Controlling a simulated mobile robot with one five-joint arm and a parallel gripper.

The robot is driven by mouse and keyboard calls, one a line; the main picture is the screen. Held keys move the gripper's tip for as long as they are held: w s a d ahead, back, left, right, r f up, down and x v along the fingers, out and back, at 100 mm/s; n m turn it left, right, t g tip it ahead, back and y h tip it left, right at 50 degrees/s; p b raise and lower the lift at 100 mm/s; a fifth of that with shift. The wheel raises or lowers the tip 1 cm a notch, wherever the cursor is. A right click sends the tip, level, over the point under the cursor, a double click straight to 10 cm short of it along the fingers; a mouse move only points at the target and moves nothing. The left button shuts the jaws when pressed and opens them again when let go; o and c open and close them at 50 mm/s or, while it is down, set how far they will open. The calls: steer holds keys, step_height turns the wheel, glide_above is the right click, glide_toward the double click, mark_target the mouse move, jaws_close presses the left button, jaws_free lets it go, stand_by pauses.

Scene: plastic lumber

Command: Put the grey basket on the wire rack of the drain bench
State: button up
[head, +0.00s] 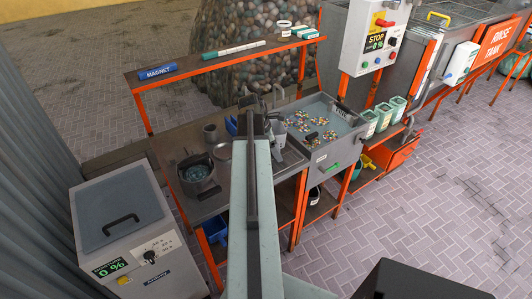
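A dark grey round vessel (197,178) with a raised rim or handle stands on the left part of the metal bench (178,148). It looks like the grey basket, with dark bluish contents, but I cannot be sure. I cannot make out a wire rack; my arm hides part of the bench top. My arm reaches up the middle of the view over the bench. My gripper (255,103) is at its far end, right of and beyond the vessel, small and dark. I cannot see whether its fingers are open or hold anything.
A grey cup (210,132) and a pale jug (278,131) stand on the bench. A sink tray (341,118) with coloured pellets adjoins at right. A shelf (180,76) runs above. A lidded grey box (118,215) stands front left.

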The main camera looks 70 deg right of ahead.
steer(key=shift+w+d, duration=0.2)
steer(key=shift+w, duration=0.05)
steer(key=f+b, duration=0.4)
steer(key=shift+w+d, duration=0.1)
steer(key=shift+d, duration=0.15)
steer(key=shift+w+a+r, duration=0.15)
steer(key=shift+w+r, duration=0.05)
steer(key=shift+w, duration=0.15)
steer(key=shift+f, duration=0.2)
steer(key=o, duration=1.7)
steer(key=shift+r, duration=0.1)
